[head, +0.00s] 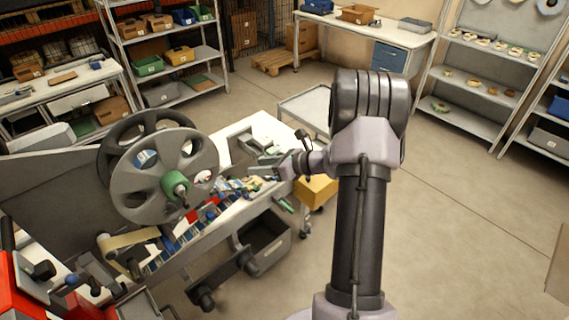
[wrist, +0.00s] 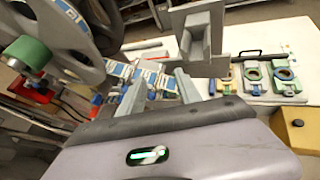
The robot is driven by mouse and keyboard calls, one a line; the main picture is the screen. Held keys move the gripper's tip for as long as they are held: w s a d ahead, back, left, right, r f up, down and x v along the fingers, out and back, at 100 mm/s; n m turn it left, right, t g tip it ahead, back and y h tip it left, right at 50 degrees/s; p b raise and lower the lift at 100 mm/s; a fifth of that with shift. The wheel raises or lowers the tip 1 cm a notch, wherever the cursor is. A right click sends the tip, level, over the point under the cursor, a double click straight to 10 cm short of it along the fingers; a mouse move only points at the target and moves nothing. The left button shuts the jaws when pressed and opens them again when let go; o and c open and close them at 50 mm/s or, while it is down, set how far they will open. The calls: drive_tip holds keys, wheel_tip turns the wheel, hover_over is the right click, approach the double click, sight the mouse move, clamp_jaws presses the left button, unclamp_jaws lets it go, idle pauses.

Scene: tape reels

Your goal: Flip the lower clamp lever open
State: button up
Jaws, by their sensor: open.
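My gripper (head: 262,172) reaches over the white worktable (head: 265,125) from the right in the head view. A grey upright bracket (wrist: 197,35) stands beyond the fingers.
A large grey reel (head: 135,185) with a green hub (head: 175,182) stands left of my gripper. Blue-and-white labelled pieces (wrist: 120,72) lie below it. A yellow box (head: 316,190) and a dark bin (head: 265,245) are by the table. Open floor lies to the right.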

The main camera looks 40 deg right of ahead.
drive_tip(key=v, duration=1.1)
drive_tip(key=shift+f, duration=0.1)
